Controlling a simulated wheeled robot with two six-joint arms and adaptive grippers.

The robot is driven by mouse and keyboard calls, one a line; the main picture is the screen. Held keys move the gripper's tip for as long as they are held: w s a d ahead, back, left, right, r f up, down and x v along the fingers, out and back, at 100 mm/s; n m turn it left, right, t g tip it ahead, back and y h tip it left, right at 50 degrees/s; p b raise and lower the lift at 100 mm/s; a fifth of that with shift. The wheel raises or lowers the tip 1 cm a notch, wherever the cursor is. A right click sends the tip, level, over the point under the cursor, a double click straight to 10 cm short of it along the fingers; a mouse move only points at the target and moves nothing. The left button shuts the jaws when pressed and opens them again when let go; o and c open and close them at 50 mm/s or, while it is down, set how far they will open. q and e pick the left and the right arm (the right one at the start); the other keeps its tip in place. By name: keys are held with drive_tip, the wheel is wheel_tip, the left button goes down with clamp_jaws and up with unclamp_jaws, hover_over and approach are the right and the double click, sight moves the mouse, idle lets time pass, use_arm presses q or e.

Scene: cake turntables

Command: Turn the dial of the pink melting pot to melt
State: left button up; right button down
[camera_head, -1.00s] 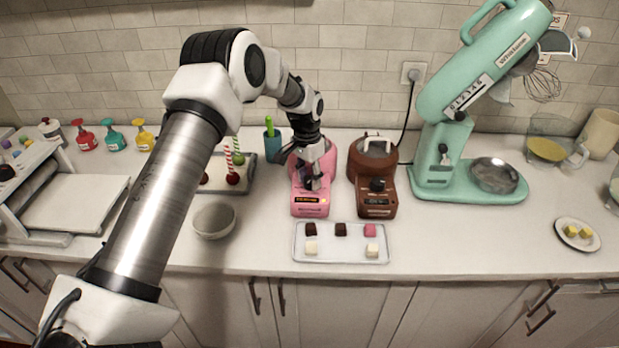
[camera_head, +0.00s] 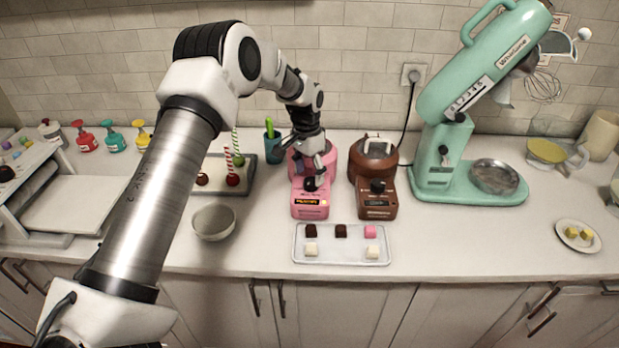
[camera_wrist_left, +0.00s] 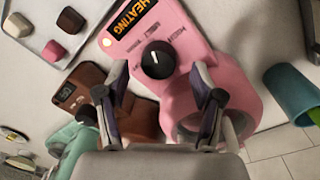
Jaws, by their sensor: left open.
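The pink melting pot (camera_head: 309,208) stands on the counter against the back, left of a brown one. Its black dial (camera_head: 311,184) is on the sloping front, above a lit display. In the left wrist view the display (camera_wrist_left: 131,17) reads HEATING, and the dial (camera_wrist_left: 158,60) carries a white pointer mark; the small labels around it are hard to read. My left gripper (camera_head: 312,172) is open over the pot's front. In the wrist view its fingertips (camera_wrist_left: 158,74) are spread to either side just short of the dial, with nothing between them. My right gripper is not in view.
The brown melting pot (camera_head: 377,206) stands close on the right. A tray (camera_head: 341,256) with several chocolate cubes lies in front. A grey bowl (camera_head: 214,223) is left, a teal cup (camera_head: 273,148) behind, and a mint stand mixer (camera_head: 436,165) further right.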

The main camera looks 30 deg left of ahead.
sight(307, 179)
use_arm(q)
wheel_tip(307, 179, up, 10)
drive_tip(key=shift+a, duration=0.3)
